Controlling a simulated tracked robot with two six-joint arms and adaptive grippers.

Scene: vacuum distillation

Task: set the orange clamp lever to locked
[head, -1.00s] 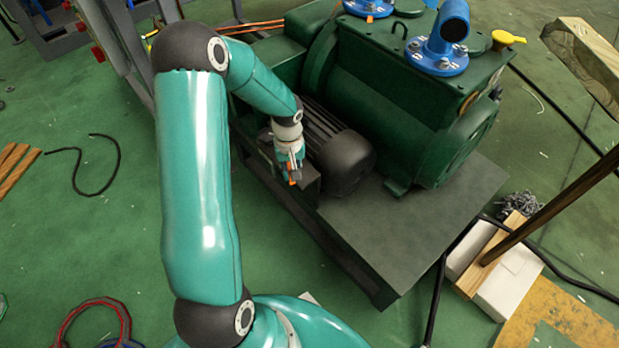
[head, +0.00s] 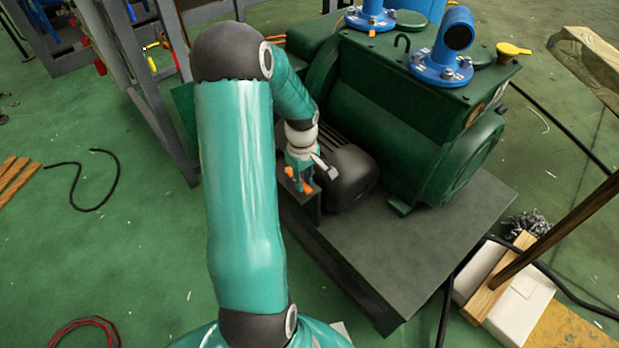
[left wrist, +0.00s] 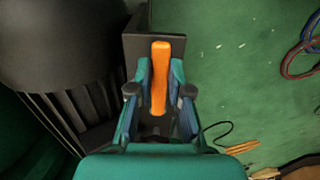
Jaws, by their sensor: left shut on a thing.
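The orange clamp lever (left wrist: 161,78) shows in the left wrist view as a long, rounded bar standing against a dark block (left wrist: 135,50). My left gripper (left wrist: 160,98) has a finger on each side of its lower part and is shut on it. In the head view, orange bits of the lever (head: 306,187) show at the tips of my left gripper (head: 301,180), beside the dark motor. The foot of the lever is hidden between the fingers, and its exact angle is hard to tell. My right gripper is not in view.
The black finned motor (head: 346,180) is close beside the gripper, with the green pump (head: 400,110) behind it on a dark base plate (head: 420,230). Grey frame legs (head: 150,100) stand behind my arm. Open green floor lies at the left.

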